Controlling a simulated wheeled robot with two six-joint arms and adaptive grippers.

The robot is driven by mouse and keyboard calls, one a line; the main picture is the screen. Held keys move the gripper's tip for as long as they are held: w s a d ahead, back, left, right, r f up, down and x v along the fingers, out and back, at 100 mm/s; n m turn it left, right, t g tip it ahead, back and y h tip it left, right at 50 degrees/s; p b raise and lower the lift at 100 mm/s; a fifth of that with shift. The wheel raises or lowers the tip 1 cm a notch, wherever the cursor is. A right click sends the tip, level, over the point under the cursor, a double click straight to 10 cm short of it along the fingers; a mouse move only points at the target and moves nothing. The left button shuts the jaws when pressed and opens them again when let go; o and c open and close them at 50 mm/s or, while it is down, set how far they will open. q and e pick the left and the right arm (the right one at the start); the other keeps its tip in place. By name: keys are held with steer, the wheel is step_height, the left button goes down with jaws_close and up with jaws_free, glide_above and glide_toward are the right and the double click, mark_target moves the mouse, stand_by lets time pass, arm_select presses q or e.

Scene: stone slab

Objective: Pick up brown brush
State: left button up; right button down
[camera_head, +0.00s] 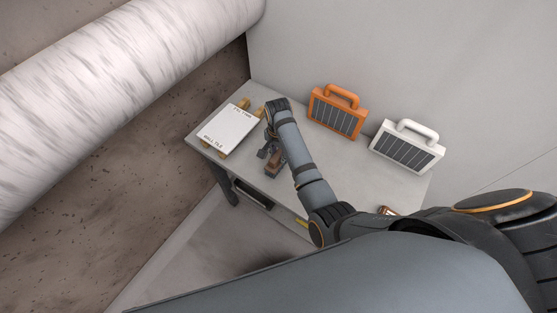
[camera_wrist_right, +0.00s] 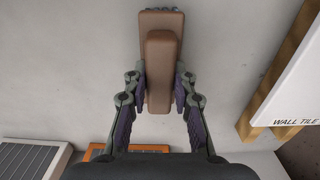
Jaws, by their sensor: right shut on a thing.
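The brown brush (camera_wrist_right: 160,65) is in the right wrist view, between the fingers of my right gripper (camera_wrist_right: 160,90), which is shut on its raised handle. In the head view the brush (camera_head: 275,163) shows at the front part of the grey table, partly hidden by my right arm. My right gripper (camera_head: 268,148) is at the brush there. I cannot tell whether the brush touches the table or hangs just above it. My left gripper is not in view.
A white wall tile (camera_head: 230,129) lies on wooden strips at the table's left. An orange case (camera_head: 337,113) and a white case (camera_head: 407,152) stand along the back. The grey table (camera_head: 385,185) is bare right of my arm, with a small orange-brown item (camera_head: 387,211) near its edge.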

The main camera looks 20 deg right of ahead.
steer(key=shift+r+p, duration=0.45)
steer(key=shift+p, duration=0.1)
step_height(320, 180, up, 3)
steer(key=p, duration=0.3)
steer(key=shift+f, duration=0.1)
steer(key=s+d+r+p, duration=0.6)
steer(key=s+d+r, duration=0.2)
steer(key=s, duration=0.3)
steer(key=shift+d+r+p, duration=0.3)
steer(key=shift+r+p, duration=0.05)
steer(key=shift+r, duration=0.25)
